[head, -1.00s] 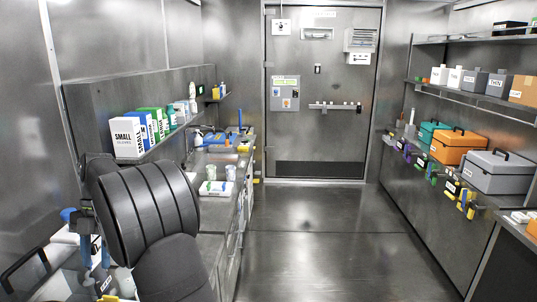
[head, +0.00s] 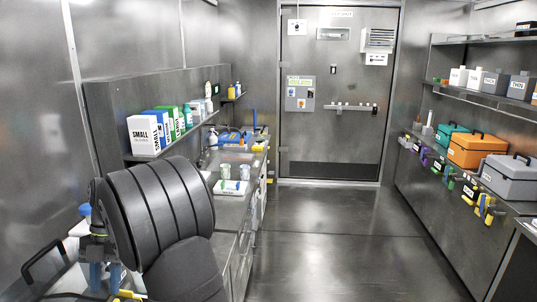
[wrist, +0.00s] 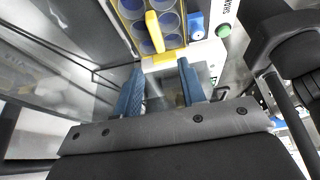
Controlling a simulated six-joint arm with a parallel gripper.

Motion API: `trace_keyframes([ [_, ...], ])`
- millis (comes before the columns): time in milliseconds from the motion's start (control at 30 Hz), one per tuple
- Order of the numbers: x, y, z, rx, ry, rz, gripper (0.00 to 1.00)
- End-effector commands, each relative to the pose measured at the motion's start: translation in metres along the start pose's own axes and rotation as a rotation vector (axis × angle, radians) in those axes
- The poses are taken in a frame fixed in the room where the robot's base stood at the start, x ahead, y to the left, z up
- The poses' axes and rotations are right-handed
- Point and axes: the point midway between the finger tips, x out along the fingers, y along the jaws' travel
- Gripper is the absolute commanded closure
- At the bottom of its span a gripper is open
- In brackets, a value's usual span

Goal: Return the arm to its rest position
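My gripper shows in the wrist view (wrist: 160,88) with its two blue fingers apart and nothing visible held between them. A grey surface shows in the gap. In the head view the blue fingers (head: 104,275) point down at the lower left, beside my dark arm links, which partly hide the area. My arm is bent there, over the left-hand bench. In the wrist view a yellow rack (wrist: 178,52) with round blue-tinted wells and a yellow handle lies just beyond the fingertips. I cannot tell whether they touch.
A white device (wrist: 208,52) with a green button is beside the rack. Coloured cases, including an orange case (head: 472,155), line the right side. The floor (head: 325,240) up to the closed door (head: 330,150) is clear.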

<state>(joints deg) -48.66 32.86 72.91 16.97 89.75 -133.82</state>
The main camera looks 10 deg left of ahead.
Motion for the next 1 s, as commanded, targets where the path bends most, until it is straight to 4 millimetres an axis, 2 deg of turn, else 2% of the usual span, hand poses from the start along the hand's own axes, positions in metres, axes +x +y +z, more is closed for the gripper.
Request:
trace_keyframes([
  [200, -0.016, 0.0, -0.007, 0.001, 0.0, 0.0, 0.63],
  [500, -0.019, 0.0, -0.008, 0.001, 0.001, -0.001, 0.63],
  [533, -0.019, 0.0, -0.008, 0.001, 0.001, -0.001, 0.65],
  [700, -0.019, 0.0, -0.013, 0.002, -0.066, -0.009, 0.98],
  [1000, -0.026, 0.0, -0.026, 0.002, -0.359, -0.006, 1.0],
])
